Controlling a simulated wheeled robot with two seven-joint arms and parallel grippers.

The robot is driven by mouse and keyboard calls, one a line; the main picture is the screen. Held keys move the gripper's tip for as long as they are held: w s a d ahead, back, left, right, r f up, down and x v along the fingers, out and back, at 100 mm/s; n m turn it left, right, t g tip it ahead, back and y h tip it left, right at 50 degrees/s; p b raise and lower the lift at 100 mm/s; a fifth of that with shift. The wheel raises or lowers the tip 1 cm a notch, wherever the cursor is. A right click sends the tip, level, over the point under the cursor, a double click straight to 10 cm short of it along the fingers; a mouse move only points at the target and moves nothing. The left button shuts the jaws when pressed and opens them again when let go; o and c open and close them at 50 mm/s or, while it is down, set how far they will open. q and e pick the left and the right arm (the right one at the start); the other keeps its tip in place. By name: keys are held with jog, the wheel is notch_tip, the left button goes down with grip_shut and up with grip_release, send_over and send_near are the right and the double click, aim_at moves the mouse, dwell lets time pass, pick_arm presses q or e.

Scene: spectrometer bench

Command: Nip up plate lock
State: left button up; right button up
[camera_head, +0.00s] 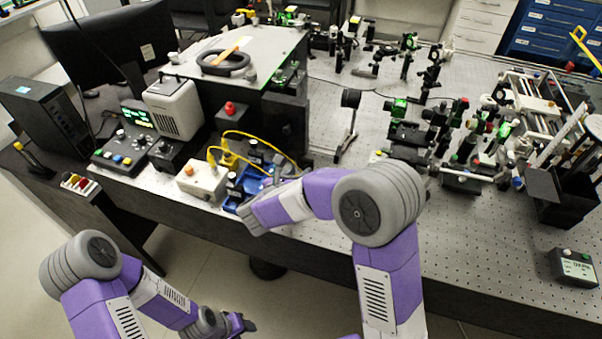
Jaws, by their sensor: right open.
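My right gripper (250,218) is at the front edge of the bench, at the end of my purple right arm. It is open, beside a small blue fixture (232,203) with dark parts on it. My wrist hides part of this fixture, and I cannot tell whether the gripper touches it. I cannot single out the plate lock with certainty; it may be among the small parts at the blue fixture. My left gripper (241,324) is low in front of the bench, away from everything on it. Its fingers are too small to read.
A white box (203,181) with an orange button and yellow cables stands left of the blue fixture. A grey lamp-like unit (175,108) and a control box (124,150) are farther left. Optics mounts crowd the back right.

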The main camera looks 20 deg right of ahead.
aim_at(306, 167)
jog(key=shift+x, duration=1.25)
grip_shut()
jog(key=m+y+b, duration=0.1)
jog(key=b, duration=0.2)
jog(key=shift+s+d+f+m+t, duration=0.1)
jog(key=shift+f+m+t, duration=0.05)
jog(key=shift+m+t, duration=0.2)
jog(key=shift+b, duration=0.55)
grip_release()
jog(key=shift+r, duration=0.2)
